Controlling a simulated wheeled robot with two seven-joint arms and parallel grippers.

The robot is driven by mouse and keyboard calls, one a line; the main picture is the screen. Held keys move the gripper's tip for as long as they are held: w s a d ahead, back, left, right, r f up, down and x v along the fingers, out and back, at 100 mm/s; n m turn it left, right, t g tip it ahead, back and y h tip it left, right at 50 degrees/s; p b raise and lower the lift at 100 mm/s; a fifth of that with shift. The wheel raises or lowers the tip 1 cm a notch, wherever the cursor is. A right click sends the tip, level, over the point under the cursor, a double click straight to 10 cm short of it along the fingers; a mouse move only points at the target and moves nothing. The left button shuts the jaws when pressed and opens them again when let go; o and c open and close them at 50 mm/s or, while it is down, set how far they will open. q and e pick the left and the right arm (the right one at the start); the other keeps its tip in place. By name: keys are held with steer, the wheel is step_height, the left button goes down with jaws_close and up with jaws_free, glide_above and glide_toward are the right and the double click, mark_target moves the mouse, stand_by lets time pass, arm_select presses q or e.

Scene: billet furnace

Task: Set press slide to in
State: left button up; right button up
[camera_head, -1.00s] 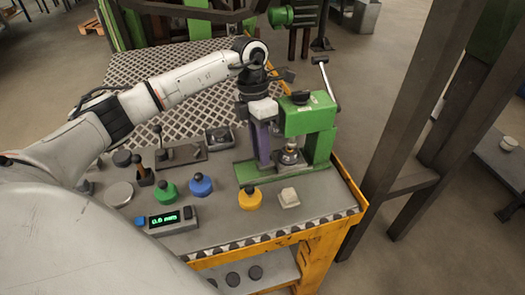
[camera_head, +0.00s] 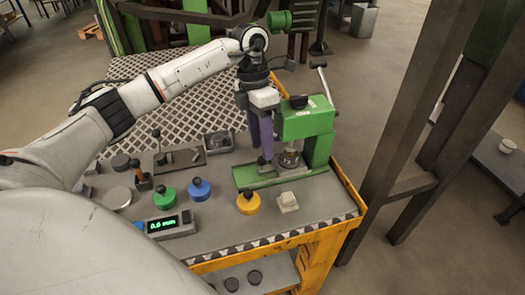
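The green press (camera_head: 306,123) stands at the back right of the workbench, with a black knob on its head and a silver lever (camera_head: 323,82) leaning up at its right. Its round metal slide part (camera_head: 289,157) sits under the head, above the green base (camera_head: 250,177). My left gripper (camera_head: 265,163) points down just left of the press, its purple fingers close together beside the slide part. Whether the fingers touch the press or hold anything cannot be told. My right gripper is not in view.
A yellow knob (camera_head: 248,203), a pale block (camera_head: 288,202), blue (camera_head: 199,189) and green knobs (camera_head: 164,197) and a digital readout (camera_head: 171,223) occupy the bench front. A dark steel post (camera_head: 425,120) stands to the right. The orange bench edge (camera_head: 348,185) runs close beside the press.

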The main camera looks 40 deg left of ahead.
arm_select(q)
step_height(320, 180, up, 7)
steer(key=a, duration=0.1)
steer(key=shift+w, duration=0.3)
steer(key=shift+a, duration=0.1)
